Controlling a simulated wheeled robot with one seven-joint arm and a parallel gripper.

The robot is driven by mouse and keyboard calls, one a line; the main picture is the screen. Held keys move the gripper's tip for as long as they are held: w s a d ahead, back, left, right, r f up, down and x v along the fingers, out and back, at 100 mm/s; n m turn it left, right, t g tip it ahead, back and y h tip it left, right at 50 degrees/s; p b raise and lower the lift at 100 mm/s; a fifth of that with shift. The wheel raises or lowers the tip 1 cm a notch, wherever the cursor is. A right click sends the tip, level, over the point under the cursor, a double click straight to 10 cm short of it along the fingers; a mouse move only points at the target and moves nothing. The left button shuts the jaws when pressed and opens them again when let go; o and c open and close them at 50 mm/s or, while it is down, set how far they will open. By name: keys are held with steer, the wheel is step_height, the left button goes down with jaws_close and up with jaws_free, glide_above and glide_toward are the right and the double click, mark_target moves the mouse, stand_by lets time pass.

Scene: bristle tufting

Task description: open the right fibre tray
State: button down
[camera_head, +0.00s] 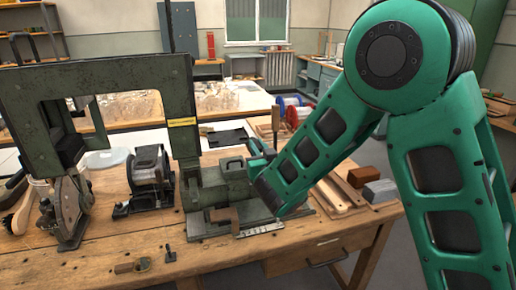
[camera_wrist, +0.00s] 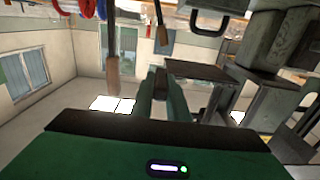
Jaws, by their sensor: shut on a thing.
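My gripper (camera_head: 262,155) is at the right side of the green machine (camera_head: 222,183), by the bench's middle. In the wrist view, which looks tilted over, its two fingers (camera_wrist: 160,84) are close together, shut on a small part that they mostly hide. A dark flat plate (camera_wrist: 203,70), which looks like the right fibre tray, meets the fingers at their right. In the head view my arm hides much of this spot, so I cannot tell how far the tray stands out.
The wooden bench (camera_head: 110,250) carries a dark motor-like unit (camera_head: 150,177) and a rounded tool (camera_head: 66,208) at left. Wood strips (camera_head: 335,198), a brown block (camera_head: 363,176) and a grey block (camera_head: 380,191) lie at right. A tall green frame (camera_head: 95,72) rises at left.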

steer(key=shift+w+d, duration=0.15)
steer(key=shift+d, duration=0.2)
steer(key=c, duration=1.7)
jaws_free()
steer(key=shift+d, duration=0.1)
steer(key=shift+s, duration=0.75)
steer(key=v, duration=0.9)
steer(key=shift+d+r, duration=0.1)
steer(key=shift+d, duration=0.05)
steer(key=shift+d, duration=0.1)
